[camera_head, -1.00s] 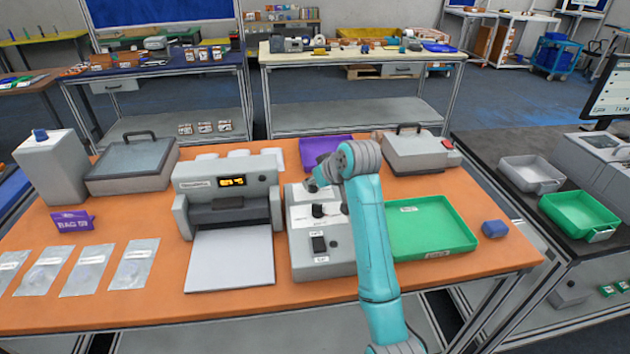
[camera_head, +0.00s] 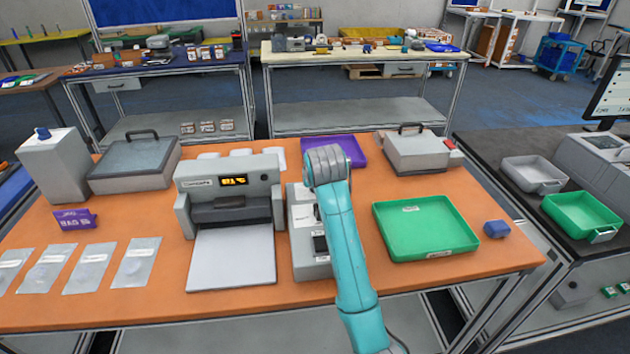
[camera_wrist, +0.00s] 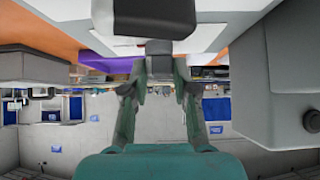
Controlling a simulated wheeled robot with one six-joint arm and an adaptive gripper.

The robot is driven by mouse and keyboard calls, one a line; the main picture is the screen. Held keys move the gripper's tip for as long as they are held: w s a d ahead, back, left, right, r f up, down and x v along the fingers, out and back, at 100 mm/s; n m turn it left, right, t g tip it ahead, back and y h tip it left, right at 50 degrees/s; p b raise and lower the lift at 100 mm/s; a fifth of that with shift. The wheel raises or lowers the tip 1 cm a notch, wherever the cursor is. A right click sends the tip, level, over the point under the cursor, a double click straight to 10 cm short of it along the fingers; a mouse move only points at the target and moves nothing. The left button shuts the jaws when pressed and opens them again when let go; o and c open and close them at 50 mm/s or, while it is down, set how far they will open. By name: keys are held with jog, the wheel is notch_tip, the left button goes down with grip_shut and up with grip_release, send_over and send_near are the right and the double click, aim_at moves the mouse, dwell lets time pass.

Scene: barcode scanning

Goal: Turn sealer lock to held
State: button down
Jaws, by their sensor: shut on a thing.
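The grey sealer (camera_head: 230,190) with a lit orange display stands on the orange bench. To its right is a grey control box (camera_head: 308,262) with dark controls on its top, partly hidden behind my arm. In the wrist view, the two fingers of my gripper (camera_wrist: 160,84) are closed around a small dark knob (camera_wrist: 158,62) on the box. A larger dark control (camera_wrist: 154,18) sits close above it in that view. In the head view my arm hides the gripper and the knob. The knob's setting and the labels cannot be read.
A green tray (camera_head: 424,236) lies right of my arm, and a purple tray (camera_head: 347,152) behind it. A grey lidded device (camera_head: 413,155) stands at the back right. Clear pouches lie at the left.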

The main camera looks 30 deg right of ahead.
jog(key=c, duration=0.9)
grip_release()
jog(key=v, duration=1.2)
jog(key=shift+f, duration=0.1)
